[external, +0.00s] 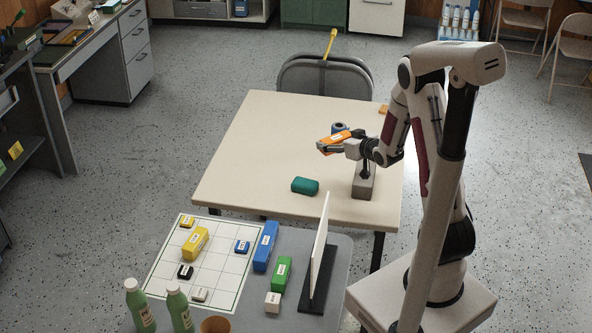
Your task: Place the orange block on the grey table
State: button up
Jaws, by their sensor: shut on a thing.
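The orange block (340,136), with a white label, is in my gripper (328,147). My gripper is shut on it and holds it over the cream table; the exact gap below it is hard to judge. The grey table (250,317) stands in front, at the bottom of the external view. Its surface is partly covered by a white grid mat and several blocks.
The grid mat (211,262) carries yellow, blue, black and white blocks. Blue (265,247) and green (281,274) blocks stand right of it, beside an upright white panel (319,245). Green bottles (139,305) stand at front left. A teal object (305,186) lies on the cream table (250,150).

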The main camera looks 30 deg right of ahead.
jog(key=shift+m+h, duration=0.4)
jog(key=shift+h, duration=0.1)
jog(key=a+r, duration=0.5)
jog(key=shift+w, duration=0.2)
jog(key=a+r+n+y, duration=0.1)
jog(key=a+r, duration=0.2)
jog(key=a, duration=0.3)
jog(key=shift+w, duration=0.15)
jog(key=s+a+f+n+y, duration=0.1)
jog(key=a+f, duration=0.4)
jog(key=a, duration=0.8)
jog(key=s+a+f+n+y, duration=0.2)
jog(key=s+a+f, duration=0.2)
jog(key=a, duration=0.9)
jog(key=s+a+f+n+g+y, duration=0.1)
jog(key=a+f, duration=0.5)
jog(key=a, duration=0.7)
jog(key=shift+s+a+f+y, duration=0.25)
jog(key=shift+s+a+y, duration=0.1)
jog(key=shift+s+y, duration=0.35)
